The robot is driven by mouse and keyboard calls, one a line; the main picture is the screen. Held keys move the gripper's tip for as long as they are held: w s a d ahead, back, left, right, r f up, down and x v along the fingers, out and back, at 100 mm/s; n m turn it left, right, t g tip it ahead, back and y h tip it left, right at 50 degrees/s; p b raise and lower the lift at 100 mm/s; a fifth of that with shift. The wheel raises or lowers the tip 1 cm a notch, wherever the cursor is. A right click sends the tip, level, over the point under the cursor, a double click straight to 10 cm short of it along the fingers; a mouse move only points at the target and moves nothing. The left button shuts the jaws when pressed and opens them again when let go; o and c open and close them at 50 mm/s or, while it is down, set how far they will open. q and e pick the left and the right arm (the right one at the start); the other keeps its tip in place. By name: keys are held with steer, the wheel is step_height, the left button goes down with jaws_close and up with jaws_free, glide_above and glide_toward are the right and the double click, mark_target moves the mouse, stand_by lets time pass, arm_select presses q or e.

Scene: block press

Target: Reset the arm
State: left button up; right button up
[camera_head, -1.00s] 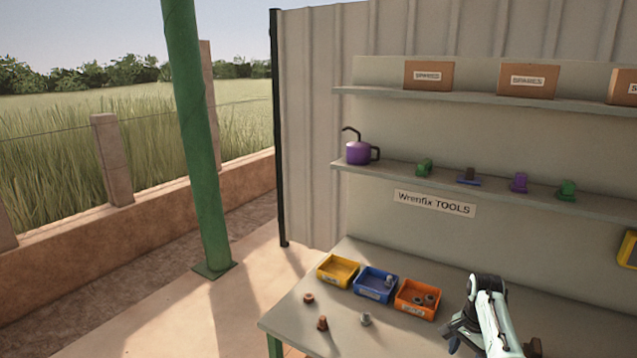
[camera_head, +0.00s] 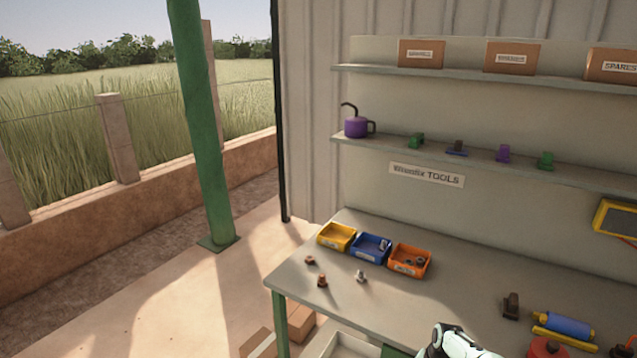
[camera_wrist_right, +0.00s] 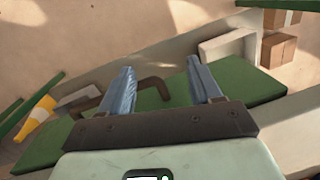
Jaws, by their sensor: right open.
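My right gripper (camera_wrist_right: 163,84) is open in the right wrist view, its two grey fingers apart with nothing gripped between them. It points over a green surface (camera_wrist_right: 225,80) that lies below the fingers. In the head view a white part of my arm (camera_head: 452,342) shows at the bottom edge, in front of the workbench (camera_head: 440,290); its gripper is hidden below the frame. My left gripper is in neither view.
On the bench stand a yellow bin (camera_head: 336,237), a blue bin (camera_head: 370,248) and an orange bin (camera_head: 409,261), with small loose parts in front. A dark brown block (camera_head: 511,305) and a blue roller (camera_head: 563,324) are at right. Cardboard boxes (camera_wrist_right: 277,50) lie low down.

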steer(key=s+a+f+n+y, duration=0.1)
steer(key=s+a+f, duration=0.4)
steer(key=s+f, duration=0.25)
steer(key=s+a+f+n+y, duration=0.1)
steer(key=s+a+f+n, duration=0.1)
steer(key=s+a+f, duration=0.5)
steer(key=s+a, duration=0.2)
steer(key=s, duration=0.8)
steer(key=s+a+r+n, duration=0.1)
steer(key=s+a, duration=0.1)
steer(key=s, duration=0.8)
steer(key=shift+s+a, duration=0.2)
steer(key=shift+s, duration=0.1)
